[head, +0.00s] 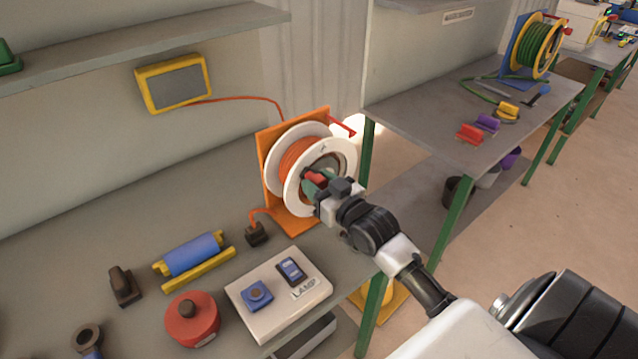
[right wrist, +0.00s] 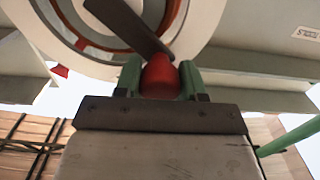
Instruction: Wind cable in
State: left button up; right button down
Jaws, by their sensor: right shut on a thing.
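The cable reel (head: 318,175) has white flanges and an orange stand (head: 265,150), and stands on the grey workbench. Orange cable (head: 298,157) is wound on its drum. One length runs from the yellow-framed panel (head: 173,82) on the wall to behind the reel. A short orange end leads to a dark plug (head: 256,233) on the bench. My right gripper (head: 322,183) is at the reel's near face, shut on the red crank knob (head: 316,178). In the right wrist view the red knob (right wrist: 160,78) sits between the green fingers, with the grey crank arm (right wrist: 128,24) above. My left gripper is not in view.
A white lamp switch box (head: 279,292), a red round container (head: 192,318) and a blue roller on a yellow holder (head: 193,255) lie on the bench left of my right arm. Another bench (head: 425,122) with a green cable reel (head: 530,47) stands at right.

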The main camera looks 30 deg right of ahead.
jog(key=shift+d+r+m+p, duration=0.45)
jog(key=shift+r+m+p, duration=0.15)
jog(key=shift+m+p, duration=0.35)
jog(key=shift+w+d+r+m+p, duration=0.1)
jog(key=shift+d+r+m+p, duration=0.25)
jog(key=shift+d+m+p, duration=0.55)
jog(key=m, duration=0.1)
jog(key=d+m, duration=0.1)
jog(key=m, duration=0.1)
jog(key=shift+r+p, duration=0.2)
jog(key=shift+p, duration=0.2)
jog(key=shift+w+d+m, duration=0.15)
jog(key=shift+d+m, duration=0.65)
jog(key=shift+m, duration=0.45)
jog(key=c, duration=0.7)
grip_release()
jog(key=shift+d, duration=0.1)
jog(key=shift+o, duration=0.2)
jog(key=s+b, duration=0.2)
jog(key=s, duration=0.8)
jog(key=shift+s+d, duration=0.4)
